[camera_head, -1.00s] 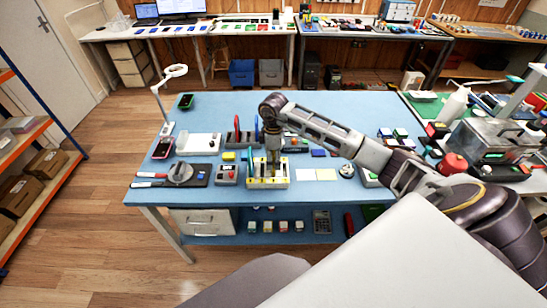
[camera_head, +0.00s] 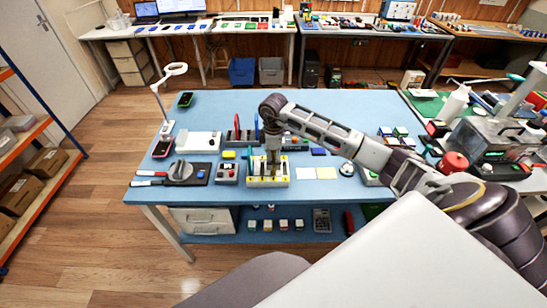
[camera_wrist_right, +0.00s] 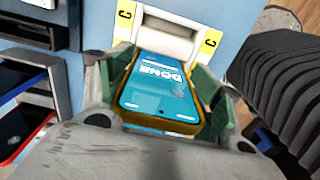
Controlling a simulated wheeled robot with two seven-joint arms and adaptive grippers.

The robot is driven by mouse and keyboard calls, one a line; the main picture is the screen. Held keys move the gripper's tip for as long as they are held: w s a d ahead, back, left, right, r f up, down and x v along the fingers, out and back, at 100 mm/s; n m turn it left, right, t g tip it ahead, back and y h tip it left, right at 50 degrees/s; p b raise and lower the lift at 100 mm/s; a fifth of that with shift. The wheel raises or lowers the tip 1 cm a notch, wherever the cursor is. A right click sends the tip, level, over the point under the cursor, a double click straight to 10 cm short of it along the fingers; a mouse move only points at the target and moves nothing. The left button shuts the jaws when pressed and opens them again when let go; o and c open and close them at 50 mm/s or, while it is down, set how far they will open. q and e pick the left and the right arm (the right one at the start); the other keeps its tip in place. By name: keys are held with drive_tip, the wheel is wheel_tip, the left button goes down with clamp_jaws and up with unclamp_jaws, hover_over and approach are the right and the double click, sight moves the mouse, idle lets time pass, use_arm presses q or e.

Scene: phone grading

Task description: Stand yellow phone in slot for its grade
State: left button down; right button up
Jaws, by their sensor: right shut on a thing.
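The pale slotted rack (camera_head: 254,182) is under the gripper in the head view. In the wrist view, a pale slot part (camera_wrist_right: 168,42) with yellow "C" labels (camera_wrist_right: 210,42) stands just beyond the phone's far end. How deep the phone sits in the slot is hidden. My left gripper is out of view.
A grey box with buttons (camera_head: 227,173) stands just left of the rack. Dark phones stand in a neighbouring holder (camera_wrist_right: 28,85) in the wrist view.

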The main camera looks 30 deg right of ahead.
drive_tip(key=shift+f, duration=0.2)
idle(0.4)
drive_tip(key=o, duration=1.3)
drive_tip(key=shift+o, duration=1.1)
drive_tip(key=shift+r, duration=0.1)
drive_tip(key=shift+r+p, duration=0.6)
drive_tip(key=shift+r, duration=0.05)
drive_tip(key=shift+r, duration=0.1)
